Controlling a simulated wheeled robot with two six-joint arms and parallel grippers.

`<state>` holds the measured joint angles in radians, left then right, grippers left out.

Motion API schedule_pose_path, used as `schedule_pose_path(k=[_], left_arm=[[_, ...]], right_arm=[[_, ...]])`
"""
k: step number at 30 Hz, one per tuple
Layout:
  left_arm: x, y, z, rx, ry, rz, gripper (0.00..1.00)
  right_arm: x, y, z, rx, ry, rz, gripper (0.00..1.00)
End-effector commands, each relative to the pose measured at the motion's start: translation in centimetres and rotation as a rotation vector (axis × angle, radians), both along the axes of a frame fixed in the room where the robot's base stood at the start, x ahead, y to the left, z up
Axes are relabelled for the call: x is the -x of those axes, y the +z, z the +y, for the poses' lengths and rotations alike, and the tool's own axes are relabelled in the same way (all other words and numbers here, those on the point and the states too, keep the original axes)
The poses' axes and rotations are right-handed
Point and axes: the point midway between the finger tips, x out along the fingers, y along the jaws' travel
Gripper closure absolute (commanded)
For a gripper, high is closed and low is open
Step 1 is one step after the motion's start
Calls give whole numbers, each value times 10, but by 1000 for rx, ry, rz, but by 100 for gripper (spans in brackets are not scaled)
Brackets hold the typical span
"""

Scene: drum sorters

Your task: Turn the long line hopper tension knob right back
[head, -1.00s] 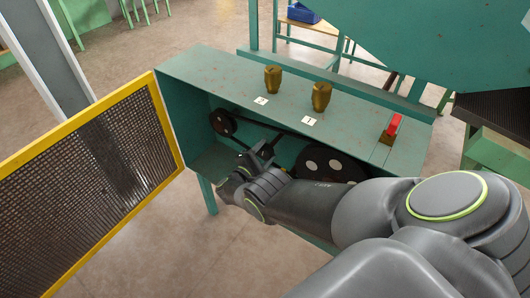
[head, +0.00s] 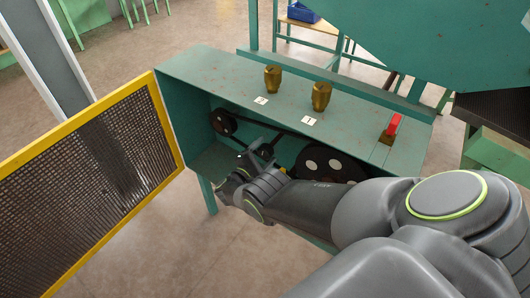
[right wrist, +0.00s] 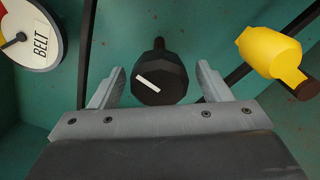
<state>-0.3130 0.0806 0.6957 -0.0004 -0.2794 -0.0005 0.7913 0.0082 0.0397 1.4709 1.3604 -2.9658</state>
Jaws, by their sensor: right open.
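A black knob (right wrist: 159,78) with a white bar mark shows in the right wrist view, between the fingers of my right gripper (right wrist: 160,71). The bar slants down to the right. The fingers are open, one on each side of the knob, with gaps visible. In the head view my right gripper (head: 264,148) reaches into the open front of the green housing (head: 225,72); the knob cannot be made out there. My left gripper is not in view.
A BELT dial (right wrist: 31,35) and a yellow fitting (right wrist: 270,52) flank the knob. Two brass pieces (head: 272,78) (head: 321,96) and a red-handled switch (head: 393,126) sit on the housing top. Pulleys (head: 224,122) and a belt are inside. A yellow-framed mesh guard (head: 166,122) stands open at left.

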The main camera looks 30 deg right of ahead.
Motion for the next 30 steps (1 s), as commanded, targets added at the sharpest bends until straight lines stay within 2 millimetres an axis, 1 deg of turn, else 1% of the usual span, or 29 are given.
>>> schedule_pose_path(k=[5, 9, 12, 18, 21, 24, 30], left_arm=[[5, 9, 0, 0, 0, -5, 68], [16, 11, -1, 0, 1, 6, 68], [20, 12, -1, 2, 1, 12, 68], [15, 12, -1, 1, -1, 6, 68], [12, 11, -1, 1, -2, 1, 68], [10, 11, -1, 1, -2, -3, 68], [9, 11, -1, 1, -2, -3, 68]], right_arm=[[12, 1, 30, -4, 3, 3, 29], [25, 1, 62, -5, 4, 2, 29], [35, 1, 85, -4, 3, 2, 29], [52, -1, 126, -4, 3, 3, 29], [58, -2, 140, -2, 3, 2, 29], [62, -1, 150, -2, 2, 2, 29], [65, -1, 156, -1, 0, 1, 29]])
